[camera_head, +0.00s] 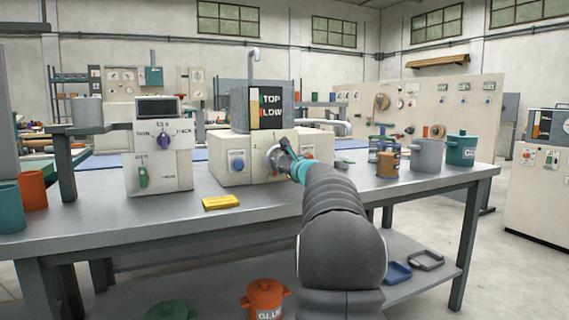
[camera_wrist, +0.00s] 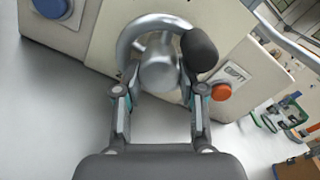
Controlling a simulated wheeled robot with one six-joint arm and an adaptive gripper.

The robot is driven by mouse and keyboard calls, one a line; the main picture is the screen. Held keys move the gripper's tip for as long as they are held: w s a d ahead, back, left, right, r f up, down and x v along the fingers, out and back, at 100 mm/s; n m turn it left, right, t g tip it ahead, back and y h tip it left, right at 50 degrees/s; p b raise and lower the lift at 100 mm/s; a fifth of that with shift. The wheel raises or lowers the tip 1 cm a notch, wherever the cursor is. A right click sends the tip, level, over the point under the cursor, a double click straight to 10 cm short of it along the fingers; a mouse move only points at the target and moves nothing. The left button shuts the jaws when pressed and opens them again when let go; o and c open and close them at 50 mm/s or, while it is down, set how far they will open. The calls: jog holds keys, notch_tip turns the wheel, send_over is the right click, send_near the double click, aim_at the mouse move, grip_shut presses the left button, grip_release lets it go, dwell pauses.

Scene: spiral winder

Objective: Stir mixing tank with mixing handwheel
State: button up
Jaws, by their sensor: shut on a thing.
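The mixing handwheel (camera_wrist: 158,64) is a silver ring with a thick round hub and a dark knob (camera_wrist: 200,50) at its upper right in the wrist view. It sits on the front of a cream machine box (camera_head: 230,162), and its edge shows in the head view (camera_head: 272,157). A grey tank (camera_head: 240,108) with a sign reading "TOP" and "LOW" stands on that box. My gripper (camera_wrist: 159,92) is shut on the handwheel, one finger on each side of the hub; the exact contact is partly hidden. In the head view my gripper (camera_head: 288,158) covers part of the wheel.
A blue button (camera_head: 236,160) is left of the wheel, and a red button (camera_wrist: 222,91) right. A cream control box (camera_head: 158,170) and yellow block (camera_head: 221,202) are left on the grey table (camera_head: 120,222). Several pots, including a teal one (camera_head: 461,150), stand right.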

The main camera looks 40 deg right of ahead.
jog(key=o, duration=0.8)
jog(key=shift+a+r, duration=0.1)
jog(key=shift+r, duration=0.15)
jog(key=o, duration=0.3)
jog(key=shift+w+f, duration=0.1)
jog(key=shift+w, duration=0.05)
jog(key=shift+o, duration=0.2)
jog(key=shift+f, duration=0.1)
jog(key=v, duration=1.2)
